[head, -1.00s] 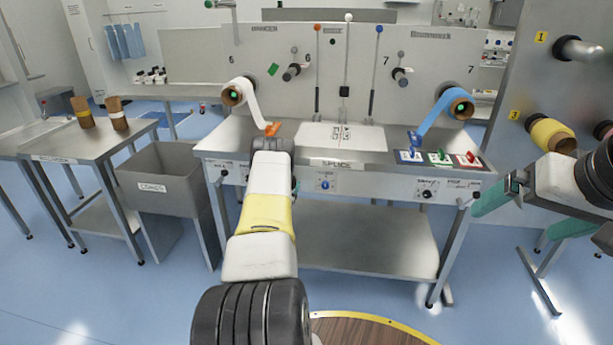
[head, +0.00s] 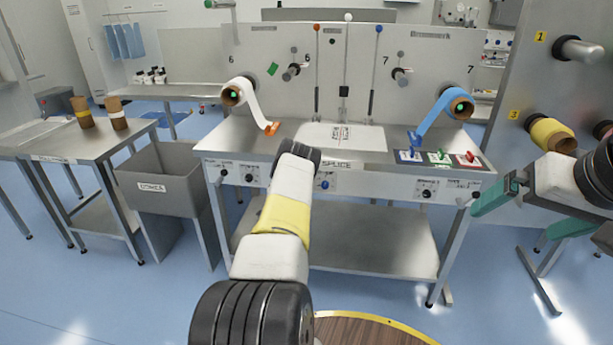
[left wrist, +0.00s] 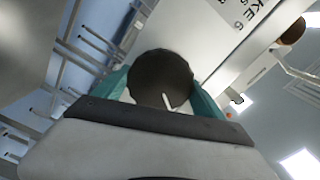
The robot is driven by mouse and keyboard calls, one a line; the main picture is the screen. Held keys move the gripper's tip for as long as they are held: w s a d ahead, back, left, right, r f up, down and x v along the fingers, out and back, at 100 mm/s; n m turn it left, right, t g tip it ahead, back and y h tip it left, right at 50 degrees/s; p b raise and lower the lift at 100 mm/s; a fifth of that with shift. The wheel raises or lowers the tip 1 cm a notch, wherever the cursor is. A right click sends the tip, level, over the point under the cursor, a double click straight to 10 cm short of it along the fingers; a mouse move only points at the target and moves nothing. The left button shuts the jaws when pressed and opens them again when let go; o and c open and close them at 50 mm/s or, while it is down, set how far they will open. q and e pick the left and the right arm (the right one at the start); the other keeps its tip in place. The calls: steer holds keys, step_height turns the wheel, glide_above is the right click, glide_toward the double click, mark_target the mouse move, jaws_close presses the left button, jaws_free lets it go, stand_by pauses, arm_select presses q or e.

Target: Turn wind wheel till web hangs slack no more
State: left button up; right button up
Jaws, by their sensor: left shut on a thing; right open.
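In the left wrist view my left gripper (left wrist: 162,90) has its teal fingers shut around a dark round wheel or knob (left wrist: 160,75) with a small pale mark. A panel lettered "KE 6" is beside it. In the head view my left arm hides this gripper and the wheel, at the splice table's front. A white web (head: 258,108) runs from the left roll (head: 233,95) down to an orange piece on the table. A blue web (head: 437,112) runs from the right roll (head: 461,106) to a blue piece. My right gripper (head: 508,222) is open and empty at the right.
The splice table (head: 260,143) has front-panel knobs and coloured clips at its right end. A grey cores bin (head: 158,182) and side table (head: 65,145) stand left. A grey panel with spindles and a yellow roll (head: 551,133) stands close to my right arm.

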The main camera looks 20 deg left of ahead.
arm_select(q)
steer(key=shift+f+m, duration=0.1)
steer(key=shift+m, duration=0.5)
steer(key=o, duration=1.3)
steer(key=shift+s, duration=0.1)
steer(key=shift+v, duration=3.85)
